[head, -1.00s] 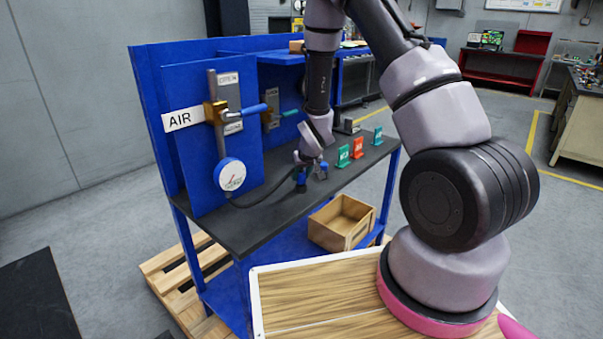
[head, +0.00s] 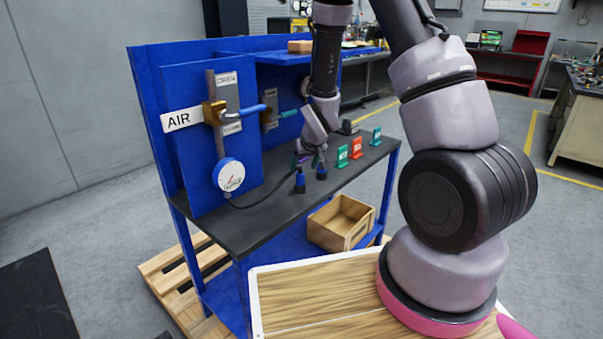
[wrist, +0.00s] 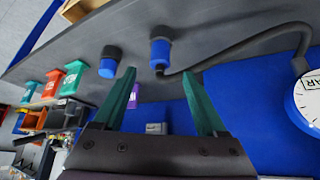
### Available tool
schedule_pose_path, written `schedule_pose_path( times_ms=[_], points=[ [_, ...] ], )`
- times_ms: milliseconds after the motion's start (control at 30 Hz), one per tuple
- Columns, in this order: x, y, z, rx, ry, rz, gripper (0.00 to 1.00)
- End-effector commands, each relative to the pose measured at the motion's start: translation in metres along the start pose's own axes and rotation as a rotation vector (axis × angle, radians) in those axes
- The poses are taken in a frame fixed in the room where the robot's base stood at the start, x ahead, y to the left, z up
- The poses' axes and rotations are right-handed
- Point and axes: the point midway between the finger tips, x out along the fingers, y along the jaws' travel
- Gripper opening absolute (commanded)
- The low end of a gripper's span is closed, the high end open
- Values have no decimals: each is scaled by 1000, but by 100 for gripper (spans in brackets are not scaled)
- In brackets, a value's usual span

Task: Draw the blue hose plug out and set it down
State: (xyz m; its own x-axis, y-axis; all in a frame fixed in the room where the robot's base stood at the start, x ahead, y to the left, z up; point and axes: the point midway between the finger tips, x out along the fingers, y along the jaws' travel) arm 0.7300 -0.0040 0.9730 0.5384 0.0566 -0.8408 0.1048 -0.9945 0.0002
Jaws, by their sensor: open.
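The blue hose plug (head: 300,184) stands upright on the dark bench top, with the black hose (head: 262,197) running from it to the gauge. It also shows in the wrist view (wrist: 160,52), with the hose leaving its end. I cannot tell whether it sits in a socket. A second blue piece (head: 321,173) with a black collar stands to its right; it also shows in the wrist view (wrist: 108,68). My gripper (head: 308,160) is above and behind the plug, apart from it. Its green fingers (wrist: 158,75) are spread, with nothing between them.
The gauge (head: 229,175) and valve levers are on the blue panel to the left. Green and red tag stands (head: 356,148) are on the bench at the right. A wooden box (head: 341,222) rests on the lower shelf. The bench front is clear.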

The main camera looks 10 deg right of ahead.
Motion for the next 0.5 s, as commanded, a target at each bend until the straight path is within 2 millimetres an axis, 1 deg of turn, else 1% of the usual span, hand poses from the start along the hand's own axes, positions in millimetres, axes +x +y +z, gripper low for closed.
schedule_pose_path(
  times_ms=[33, 200, 333, 500],
  points=[
    [-10, 0, 0, 1, 2, 0, 74],
    [-32, 0, 0, 0, 1, 0, 74],
    [-39, 0, 0, 0, 0, 0, 74],
    [-41, 0, 1, 0, -1, 0, 74]
  ],
)
